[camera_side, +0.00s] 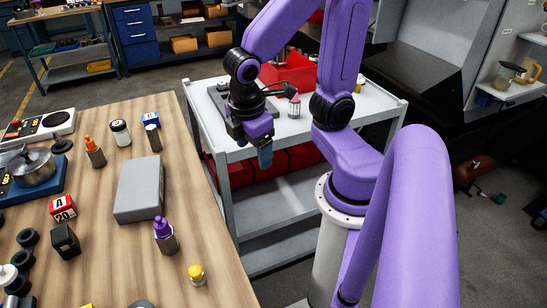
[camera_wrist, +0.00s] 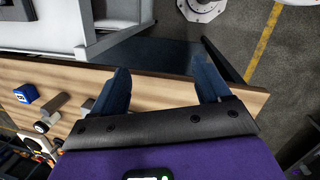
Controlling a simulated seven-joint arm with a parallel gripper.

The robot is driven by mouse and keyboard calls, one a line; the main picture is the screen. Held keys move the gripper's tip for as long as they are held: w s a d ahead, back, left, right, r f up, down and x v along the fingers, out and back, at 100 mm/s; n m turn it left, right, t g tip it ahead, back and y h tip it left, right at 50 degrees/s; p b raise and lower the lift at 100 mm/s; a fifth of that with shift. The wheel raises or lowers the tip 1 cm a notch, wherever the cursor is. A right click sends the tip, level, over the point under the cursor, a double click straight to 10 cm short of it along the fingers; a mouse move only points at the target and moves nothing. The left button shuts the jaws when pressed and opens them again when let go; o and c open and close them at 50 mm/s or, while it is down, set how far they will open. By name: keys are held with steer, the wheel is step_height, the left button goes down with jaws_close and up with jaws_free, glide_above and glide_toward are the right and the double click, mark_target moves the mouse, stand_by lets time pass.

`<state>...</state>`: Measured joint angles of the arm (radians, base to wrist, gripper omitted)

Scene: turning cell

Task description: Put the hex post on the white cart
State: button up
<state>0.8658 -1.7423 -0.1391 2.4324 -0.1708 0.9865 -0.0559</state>
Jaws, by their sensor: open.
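A short grey post (camera_side: 153,138), which looks like the hex post, stands upright near the table's far edge, beside a blue block; its facets are too small to make out. It also seems to show in the wrist view as a grey post (camera_wrist: 60,103) at the left. The white cart (camera_side: 222,150) stands to the right of the table, with a top and lower shelves; its corner also shows in the wrist view (camera_wrist: 105,44). My gripper (camera_side: 265,160) is open and empty, pointing down at the cart's near side. Its spread fingers show in the wrist view (camera_wrist: 164,88).
Around the post are a blue block (camera_side: 151,118), a lidded jar (camera_side: 120,133) and a grey box (camera_side: 139,190). The cart top's right part looks mostly clear.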

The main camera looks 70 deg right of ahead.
steer(key=s+a+r+y, duration=0.1)
steer(key=s+a+y, duration=0.1)
steer(key=s, duration=0.4)
steer(key=shift+a+n+y, duration=0.3)
steer(key=shift+a+n, duration=0.1)
steer(key=shift+a, duration=0.4)
